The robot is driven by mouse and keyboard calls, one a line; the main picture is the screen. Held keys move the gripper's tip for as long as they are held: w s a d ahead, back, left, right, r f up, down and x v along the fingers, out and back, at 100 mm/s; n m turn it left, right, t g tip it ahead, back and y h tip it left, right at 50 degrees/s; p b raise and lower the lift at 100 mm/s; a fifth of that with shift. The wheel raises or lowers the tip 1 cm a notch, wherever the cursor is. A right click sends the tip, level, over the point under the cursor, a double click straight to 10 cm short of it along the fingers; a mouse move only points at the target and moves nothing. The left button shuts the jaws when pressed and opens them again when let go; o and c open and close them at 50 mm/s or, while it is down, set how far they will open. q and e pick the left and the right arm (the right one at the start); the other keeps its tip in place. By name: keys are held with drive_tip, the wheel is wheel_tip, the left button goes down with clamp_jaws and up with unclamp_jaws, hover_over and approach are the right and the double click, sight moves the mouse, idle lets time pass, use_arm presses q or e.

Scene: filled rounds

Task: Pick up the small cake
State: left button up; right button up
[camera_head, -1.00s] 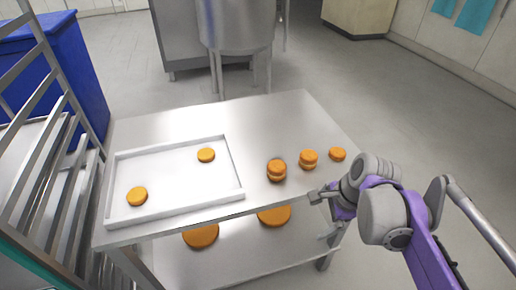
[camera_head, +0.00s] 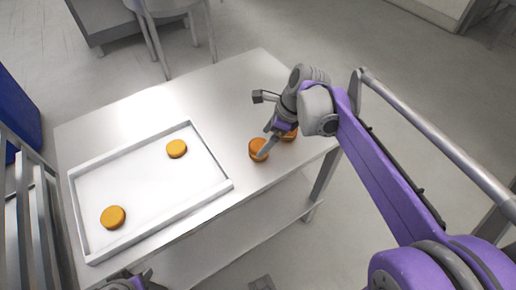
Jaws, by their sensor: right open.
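Several small round orange cakes are on the steel table. One cake (camera_head: 177,148) lies at the back right of the white tray (camera_head: 78,205), and another cake (camera_head: 113,217) lies at its front left. Right of the tray a stacked cake (camera_head: 257,146) stands on bare steel. A further cake (camera_head: 289,135) beside it is partly hidden by my right gripper. My right gripper (camera_head: 262,125) is open and empty, with one finger in front of the stacked cake; whether it touches cannot be told. A small part of my left arm's end (camera_head: 128,281) shows at the bottom edge, its jaws unclear.
The steel table (camera_head: 232,84) is bare behind the tray. A metal rack (camera_head: 22,235) stands close at the left, with a blue bin (camera_head: 18,115) behind it. A steel stand (camera_head: 150,15) is beyond the table. The table's lower shelf (camera_head: 215,240) shows below the front edge.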

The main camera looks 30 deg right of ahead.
sight(260, 145)
drive_tip(key=x, duration=0.5)
drive_tip(key=shift+w+f, duration=0.25)
drive_tip(key=shift+f, duration=0.05)
drive_tip(key=c, duration=0.8)
